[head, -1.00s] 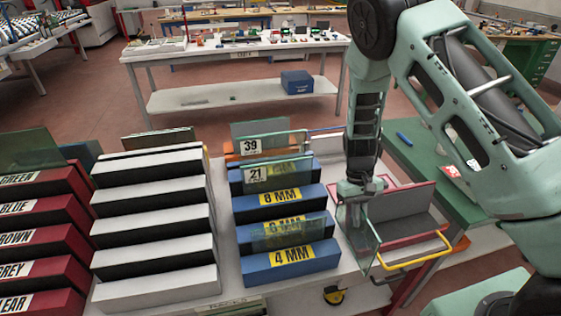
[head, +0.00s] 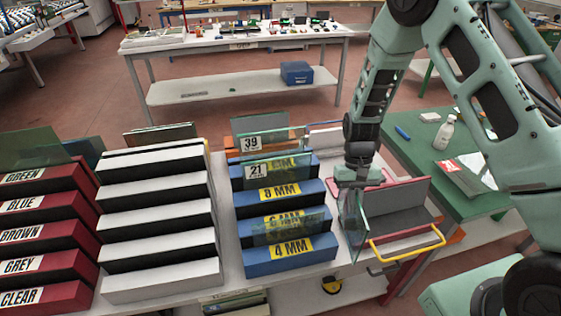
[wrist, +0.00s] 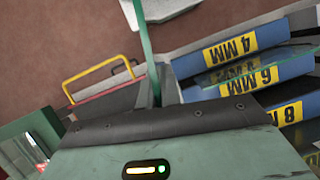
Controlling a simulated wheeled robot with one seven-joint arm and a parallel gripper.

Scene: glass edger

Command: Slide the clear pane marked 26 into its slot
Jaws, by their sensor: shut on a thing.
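My gripper (head: 352,184) is shut on a clear, greenish pane (head: 353,228), which hangs upright below it, nearly edge-on in the head view. In the wrist view the pane (wrist: 144,42) is a thin green edge rising from between the fingers (wrist: 158,92). No number can be read on it. The pane is just right of the blue rack (head: 300,262), over the left part of a grey tray with a yellow handle (head: 405,250). The blue rack has 4 MM, 6 MM and 8 MM labels; its top label is partly covered. Panes marked 21 (head: 266,170) and 39 (head: 270,140) stand in its back.
An unmarked pane (head: 286,228) stands by the 6 MM step. A white stepped rack (head: 160,284) and a red rack (head: 45,298) labelled by colour stand left. A green table (head: 415,145) with a bottle (head: 444,133) is at the right.

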